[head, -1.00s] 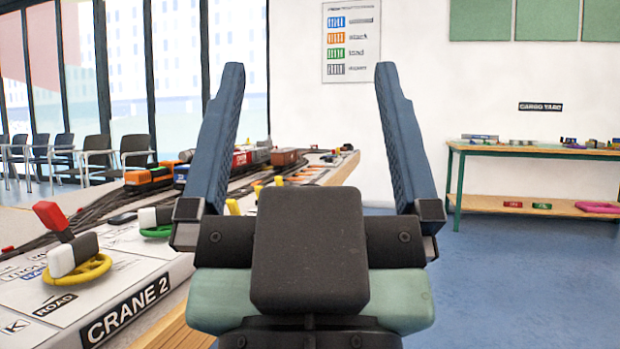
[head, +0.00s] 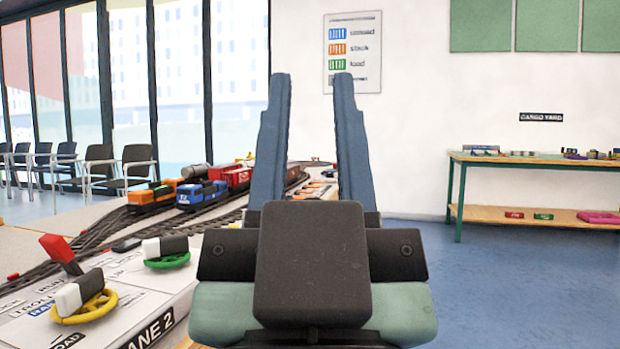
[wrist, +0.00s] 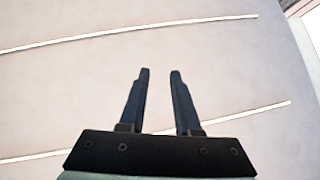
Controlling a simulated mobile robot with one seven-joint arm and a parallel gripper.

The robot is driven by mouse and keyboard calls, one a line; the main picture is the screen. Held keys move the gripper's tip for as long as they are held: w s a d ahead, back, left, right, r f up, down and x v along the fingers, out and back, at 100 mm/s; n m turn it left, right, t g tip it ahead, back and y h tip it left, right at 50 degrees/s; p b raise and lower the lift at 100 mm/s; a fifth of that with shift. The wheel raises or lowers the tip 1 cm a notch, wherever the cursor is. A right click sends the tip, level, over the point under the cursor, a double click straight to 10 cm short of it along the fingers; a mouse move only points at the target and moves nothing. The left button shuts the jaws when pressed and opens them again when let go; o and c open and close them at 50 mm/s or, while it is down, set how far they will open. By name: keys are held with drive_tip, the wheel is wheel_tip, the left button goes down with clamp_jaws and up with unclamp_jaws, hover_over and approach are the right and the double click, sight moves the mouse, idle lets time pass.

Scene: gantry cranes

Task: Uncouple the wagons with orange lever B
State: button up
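My gripper (head: 315,75) is raised in the middle of the head view. Its two blue fingers stand partly apart with nothing between them. In the wrist view the fingers (wrist: 160,72) also show a gap, over a pale surface with white lines. Red wagons (head: 238,179) stand on the tracks left of my gripper, and a brown wagon (head: 293,172) is partly hidden behind its left finger. I cannot make out orange lever B; my gripper hides part of the layout.
An orange locomotive (head: 151,196) and a blue locomotive (head: 199,194) stand on the tracks. A side table (head: 540,157) stands at right; blue floor between is clear.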

wheel_tip(320, 180, up, 7)
drive_tip(key=p, duration=0.5)
clamp_jaws()
wheel_tip(320, 180, up, 46)
drive_tip(key=p, duration=4.6)
drive_tip(key=shift+r+p, duration=0.25)
drive_tip(key=shift+p, duration=0.05)
